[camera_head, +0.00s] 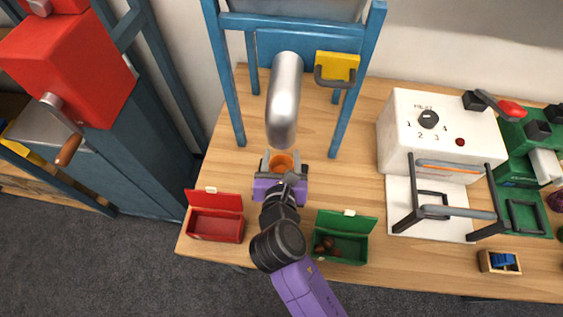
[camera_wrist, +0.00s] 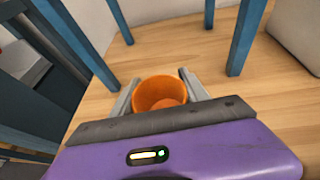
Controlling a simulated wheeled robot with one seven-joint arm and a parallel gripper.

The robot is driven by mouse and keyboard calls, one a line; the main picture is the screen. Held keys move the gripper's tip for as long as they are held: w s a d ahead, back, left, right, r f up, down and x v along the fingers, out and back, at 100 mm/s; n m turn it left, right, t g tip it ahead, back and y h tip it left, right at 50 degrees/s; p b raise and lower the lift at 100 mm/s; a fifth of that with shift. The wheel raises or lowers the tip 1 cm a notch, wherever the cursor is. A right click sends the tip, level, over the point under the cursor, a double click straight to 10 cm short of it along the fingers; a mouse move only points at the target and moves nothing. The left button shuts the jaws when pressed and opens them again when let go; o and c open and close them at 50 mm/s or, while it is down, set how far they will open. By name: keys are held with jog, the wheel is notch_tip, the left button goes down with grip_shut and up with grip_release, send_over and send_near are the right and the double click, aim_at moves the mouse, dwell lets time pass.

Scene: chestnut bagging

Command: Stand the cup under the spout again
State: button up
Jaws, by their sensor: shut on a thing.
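An orange cup (camera_head: 283,162) is between the two fingers of my gripper (camera_head: 282,158), below the lower end of the silver spout (camera_head: 284,105). In the wrist view the cup (camera_wrist: 160,93) shows its open rim, and the fingers of my gripper (camera_wrist: 158,88) press on it from both sides. The cup looks upright and its inside looks empty. I cannot tell whether its base touches the table (camera_head: 235,150). The spout is not in the wrist view.
Blue frame legs (camera_head: 231,95) stand left and right of the spout. A red open box (camera_head: 215,222) is at front left. A green open box (camera_head: 341,243) with brown chestnuts is at front right. A white machine (camera_head: 425,135) with a dial stands at right.

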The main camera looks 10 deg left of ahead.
aim_at(281, 168)
jog(key=shift+f, duration=1.55)
jog(key=shift+f, duration=0.15)
jog(key=o, duration=1.4)
jog(key=shift+c, duration=0.2)
jog(key=shift+r, duration=0.2)
jog(key=v, duration=1.2)
jog(key=shift+s, duration=0.1)
